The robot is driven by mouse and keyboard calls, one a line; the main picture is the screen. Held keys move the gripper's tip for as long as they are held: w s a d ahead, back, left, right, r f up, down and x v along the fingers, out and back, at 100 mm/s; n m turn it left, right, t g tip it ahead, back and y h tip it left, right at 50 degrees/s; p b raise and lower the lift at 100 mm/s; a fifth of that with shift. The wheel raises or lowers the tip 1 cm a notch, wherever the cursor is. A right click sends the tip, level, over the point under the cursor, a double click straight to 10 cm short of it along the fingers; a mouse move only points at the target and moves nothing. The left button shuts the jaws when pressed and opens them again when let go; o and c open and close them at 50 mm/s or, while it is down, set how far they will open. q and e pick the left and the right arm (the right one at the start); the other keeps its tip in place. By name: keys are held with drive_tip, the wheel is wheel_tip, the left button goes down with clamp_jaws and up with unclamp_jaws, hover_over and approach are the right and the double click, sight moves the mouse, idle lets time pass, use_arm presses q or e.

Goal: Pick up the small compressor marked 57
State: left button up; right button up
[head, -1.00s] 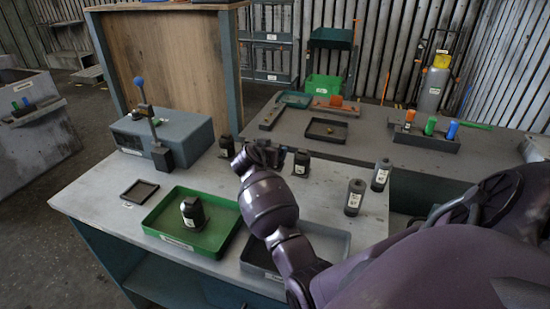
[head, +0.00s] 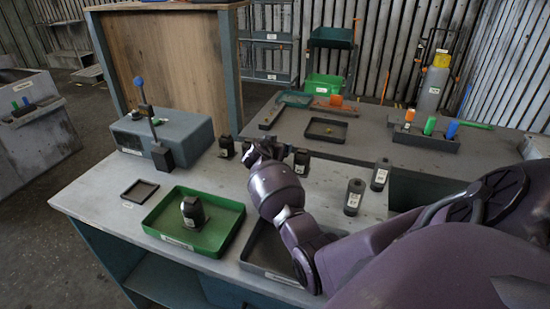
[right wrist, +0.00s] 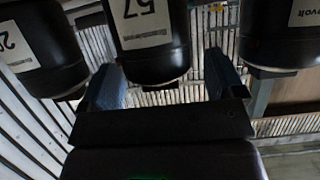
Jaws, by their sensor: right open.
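The compressor marked 57 (right wrist: 150,30) is a black rounded body with a white label, seen upside down at the top middle of the right wrist view. It lies in line with the gap between the fingers of my right gripper (right wrist: 165,82), which is open and empty. In the head view my right gripper (head: 264,148) is over the back of the grey table, and it seems to hide the compressor marked 57. My left gripper is not in view.
Similar black compressors stand close on both sides, one left (head: 226,146) and one right (head: 302,162). Two grey bottle-like parts (head: 354,197) (head: 381,174) stand further right. A green tray (head: 160,223) holds another compressor (head: 193,213). A lever box (head: 185,135) stands at left.

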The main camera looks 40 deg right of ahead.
drive_tip(key=c, duration=1.1)
drive_tip(key=shift+r, duration=0.1)
drive_tip(key=shift+c, duration=1.3)
